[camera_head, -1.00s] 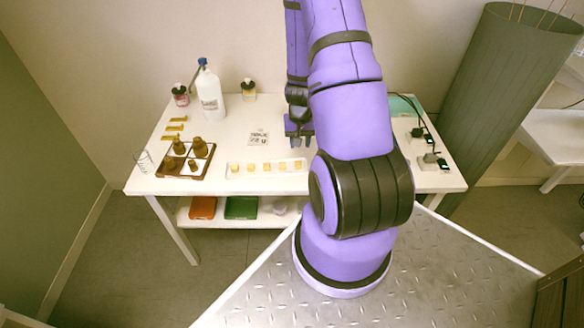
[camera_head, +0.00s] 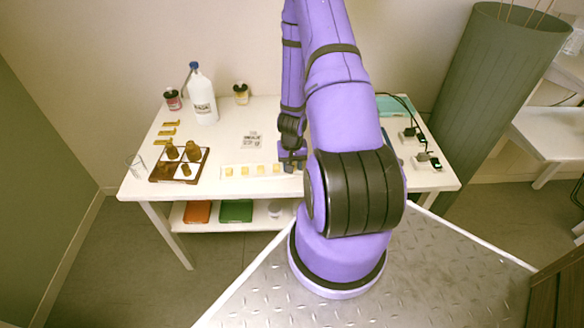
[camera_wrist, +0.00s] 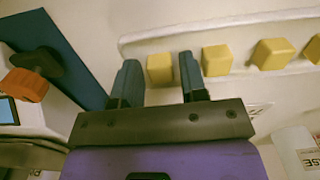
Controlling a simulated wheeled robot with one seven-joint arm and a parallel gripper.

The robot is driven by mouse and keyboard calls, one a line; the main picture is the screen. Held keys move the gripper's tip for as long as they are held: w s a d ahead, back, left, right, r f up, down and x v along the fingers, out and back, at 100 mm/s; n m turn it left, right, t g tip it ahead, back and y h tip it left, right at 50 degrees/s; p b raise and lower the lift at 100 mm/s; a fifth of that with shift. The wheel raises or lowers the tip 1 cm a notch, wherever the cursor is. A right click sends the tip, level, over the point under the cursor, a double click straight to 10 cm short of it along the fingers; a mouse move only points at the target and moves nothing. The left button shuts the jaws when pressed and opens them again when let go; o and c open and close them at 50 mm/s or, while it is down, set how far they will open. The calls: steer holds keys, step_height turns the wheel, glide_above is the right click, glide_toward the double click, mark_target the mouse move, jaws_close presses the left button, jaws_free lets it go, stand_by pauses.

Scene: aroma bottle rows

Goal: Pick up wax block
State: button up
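Several yellow wax blocks stand in a row on a long white tray (camera_head: 250,176) at the table's front; one of them (camera_head: 260,169) shows near the middle of the row. My gripper (camera_head: 291,164) is low over the tray's right end. In the wrist view my gripper (camera_wrist: 160,82) is open, and the end wax block (camera_wrist: 160,68) shows in the gap between its two fingers, closer to the left finger. I cannot tell whether the fingertips reach down beside it. The neighbouring block (camera_wrist: 216,60) is just outside the right finger. In the head view my gripper hides the row's right end.
A brown tray with amber bottles (camera_head: 193,151) stands to the left, with a white bottle (camera_head: 202,98) behind it. A paper card (camera_head: 251,141) lies behind the wax tray.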

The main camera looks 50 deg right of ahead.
steer(key=shift+f, duration=0.25)
steer(key=shift+c, duration=0.2)
steer(key=c, duration=0.6)
steer(key=shift+c, duration=0.2)
steer(key=shift+r, duration=0.2)
